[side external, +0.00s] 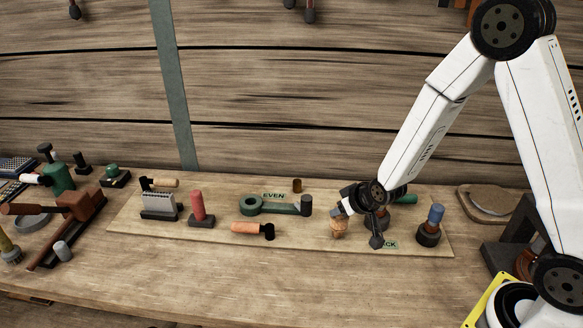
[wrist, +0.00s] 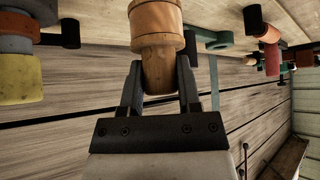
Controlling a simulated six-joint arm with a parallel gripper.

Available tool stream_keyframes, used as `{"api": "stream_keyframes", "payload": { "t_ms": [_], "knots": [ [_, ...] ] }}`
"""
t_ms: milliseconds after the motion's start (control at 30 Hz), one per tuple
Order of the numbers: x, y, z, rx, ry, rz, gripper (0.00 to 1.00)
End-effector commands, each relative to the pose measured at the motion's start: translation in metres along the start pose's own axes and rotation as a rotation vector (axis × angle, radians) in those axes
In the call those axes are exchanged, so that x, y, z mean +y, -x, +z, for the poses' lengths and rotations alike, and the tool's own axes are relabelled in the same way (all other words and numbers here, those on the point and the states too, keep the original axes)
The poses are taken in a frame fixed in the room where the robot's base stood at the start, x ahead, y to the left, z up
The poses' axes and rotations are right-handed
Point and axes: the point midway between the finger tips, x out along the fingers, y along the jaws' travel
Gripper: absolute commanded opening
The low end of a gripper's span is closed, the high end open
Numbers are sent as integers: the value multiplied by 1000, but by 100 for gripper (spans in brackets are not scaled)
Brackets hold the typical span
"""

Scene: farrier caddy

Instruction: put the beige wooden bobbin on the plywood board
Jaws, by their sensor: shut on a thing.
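The beige wooden bobbin (side external: 339,228) is over the front right part of the plywood board (side external: 300,232), upright or nearly so. I cannot tell whether its lower end touches the board. My gripper (side external: 342,209) points down at it from the right and is shut on its upper part. In the wrist view, the two dark fingers of my gripper (wrist: 160,82) clasp the narrow end of the bobbin (wrist: 157,45), and its wider end points away from the palm.
Near the bobbin are an orange-handled tool (side external: 250,228) to its left and a blue-topped dark piece (side external: 431,225) to its right. A green tool (side external: 275,206), a red-handled block (side external: 199,208) and a grey brush-like block (side external: 160,205) also occupy the board. Bare board lies in front.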

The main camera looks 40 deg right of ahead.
Motion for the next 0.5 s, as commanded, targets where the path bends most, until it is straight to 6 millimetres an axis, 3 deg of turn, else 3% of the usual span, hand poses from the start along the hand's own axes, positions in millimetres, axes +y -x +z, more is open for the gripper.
{"api": "stream_keyframes", "payload": {
  "t_ms": [500],
  "knots": [
    [0,-4,3,0,0,0,0]
  ]
}}
